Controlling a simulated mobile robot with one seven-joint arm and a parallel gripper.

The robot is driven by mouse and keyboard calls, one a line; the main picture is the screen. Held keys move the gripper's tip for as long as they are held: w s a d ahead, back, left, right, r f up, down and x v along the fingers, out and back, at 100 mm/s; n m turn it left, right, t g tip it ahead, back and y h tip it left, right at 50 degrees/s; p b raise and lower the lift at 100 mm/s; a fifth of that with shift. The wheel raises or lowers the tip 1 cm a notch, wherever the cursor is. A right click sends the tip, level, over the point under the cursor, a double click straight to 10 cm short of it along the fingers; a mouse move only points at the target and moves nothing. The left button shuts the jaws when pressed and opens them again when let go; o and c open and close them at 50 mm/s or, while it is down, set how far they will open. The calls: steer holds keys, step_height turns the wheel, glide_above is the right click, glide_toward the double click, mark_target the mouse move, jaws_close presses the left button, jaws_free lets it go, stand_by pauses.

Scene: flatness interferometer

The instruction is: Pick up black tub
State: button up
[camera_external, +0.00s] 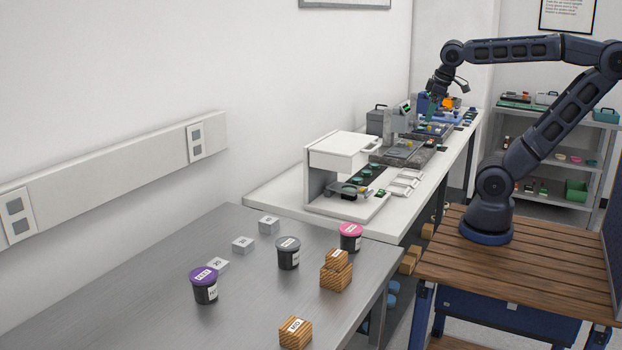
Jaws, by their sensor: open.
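Three small dark tubs stand upright on the grey metal table. One tub (205,290) has a purple lid and a white label. Another tub (288,256) has a dark grey lid and looks the blackest overall. The third tub (350,240) has a pink lid and stands near the table's far right edge. My gripper (434,104) is small in this view, over the far white bench among the instruments, well away from the three tubs. It is open; its fingertips are hard to make out against the equipment behind.
Wooden blocks (336,275) stand just right of the grey-lidded tub, and another wooden block (295,333) lies at the front. A white instrument (343,153) stands on the white bench (275,194). The left of the metal table is clear.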

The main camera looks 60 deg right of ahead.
steer(key=w+a+n+t+h, duration=0.1)
steer(key=w+a+n+h, duration=0.3)
steer(key=a+n, duration=0.45)
steer(key=w+a+n+t+h, duration=0.2)
steer(key=w+a+n+h, duration=0.25)
steer(key=a+n, duration=0.4)
steer(key=s+a+n+t+y, duration=0.1)
steer(key=s+a+n+t, duration=0.25)
steer(key=a, duration=0.55)
steer(key=s+a+n+t+y, duration=0.2)
steer(key=a+n+t, duration=0.25)
steer(key=a, duration=0.45)
steer(key=s+a+n+t+y, duration=0.1)
steer(key=s+a+n+t, duration=0.15)
steer(key=a+n, duration=0.45)
steer(key=m, duration=0.2)
glide_toward(350, 227)
steer(key=shift+s+d+r, duration=0.1)
steer(key=shift+s+r, duration=0.3)
steer(key=shift+f, duration=0.6)
steer(key=shift+w+d, duration=0.1)
steer(key=shift+w, duration=0.2)
steer(key=x, duration=1)
steer(key=shift+w+a+r, duration=0.15)
steer(key=shift+a, duration=0.1)
steer(key=c, duration=1.1)
